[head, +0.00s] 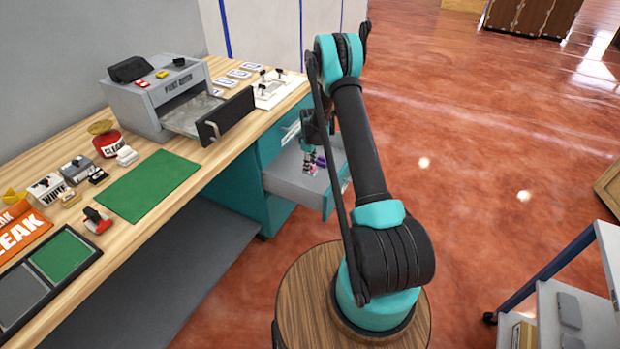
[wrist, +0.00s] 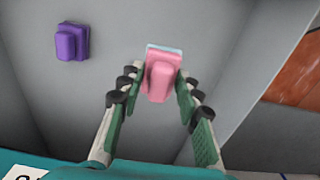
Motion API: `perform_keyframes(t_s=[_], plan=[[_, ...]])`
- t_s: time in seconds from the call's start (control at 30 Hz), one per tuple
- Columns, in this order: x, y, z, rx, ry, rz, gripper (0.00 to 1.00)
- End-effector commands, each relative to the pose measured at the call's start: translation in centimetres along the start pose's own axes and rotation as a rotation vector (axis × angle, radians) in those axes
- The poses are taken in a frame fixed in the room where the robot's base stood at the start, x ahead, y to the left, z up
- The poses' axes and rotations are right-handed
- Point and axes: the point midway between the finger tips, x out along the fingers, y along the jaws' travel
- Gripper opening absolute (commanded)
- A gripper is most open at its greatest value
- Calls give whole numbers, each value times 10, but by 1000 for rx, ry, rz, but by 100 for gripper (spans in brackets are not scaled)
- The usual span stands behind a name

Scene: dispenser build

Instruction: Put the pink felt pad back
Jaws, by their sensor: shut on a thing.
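The pink felt pad (wrist: 159,80) is a small pink block with a raised grip and a pale edge at its far side. In the wrist view it sits between the two fingers of my gripper (wrist: 156,92), which is shut on it. The pad is over the grey floor of the open drawer (wrist: 190,30); I cannot tell whether it touches the floor. In the head view my gripper (head: 309,160) reaches down into the drawer (head: 290,182), and the pink pad (head: 310,168) shows at its tips.
A purple pad (wrist: 72,42) lies in the drawer, left of the pink one in the wrist view. The drawer has raised walls and juts from the teal cabinet under the workbench (head: 225,150). A grey machine (head: 160,85) with a pulled-out tray stands on the bench.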

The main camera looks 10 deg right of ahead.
Motion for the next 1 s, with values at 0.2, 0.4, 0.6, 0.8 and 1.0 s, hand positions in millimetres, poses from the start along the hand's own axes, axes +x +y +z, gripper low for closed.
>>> perform_keyframes(t_s=[0.2,0.4,0.6,0.8,1.0], plan=[[32,0,0,1,0,0,10],[44,0,1,1,0,0,10],[70,0,1,1,1,0,10],[74,-1,1,1,0,0,7],[74,-1,1,1,0,0,54]])
